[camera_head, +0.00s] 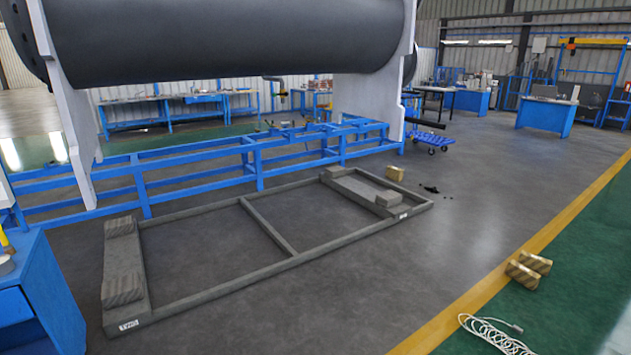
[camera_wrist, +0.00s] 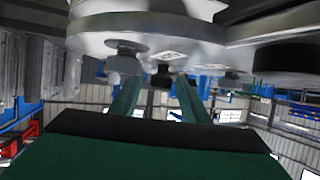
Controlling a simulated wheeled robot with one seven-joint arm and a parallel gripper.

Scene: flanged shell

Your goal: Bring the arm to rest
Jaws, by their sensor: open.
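My gripper (camera_wrist: 158,88) shows in the wrist view as two narrow greenish fingers standing apart, with nothing seen between them. Pale metal round parts with bolt-like ends (camera_wrist: 125,62) fill the top of that view, close to the fingertips. Whether they touch the fingers I cannot tell. My arm and gripper do not show in the head view. There, a large dark cylindrical shell (camera_head: 230,42) spans the top, held between pale upright end plates (camera_head: 70,100).
A blue frame (camera_head: 258,165) stands below the shell. A low grey frame (camera_head: 268,228) with blocks lies on the floor. Wooden blocks (camera_head: 528,270) and a coiled white cable (camera_head: 490,335) lie at right. A blue cabinet (camera_head: 45,290) stands at left. Grey floor at centre right is mostly clear.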

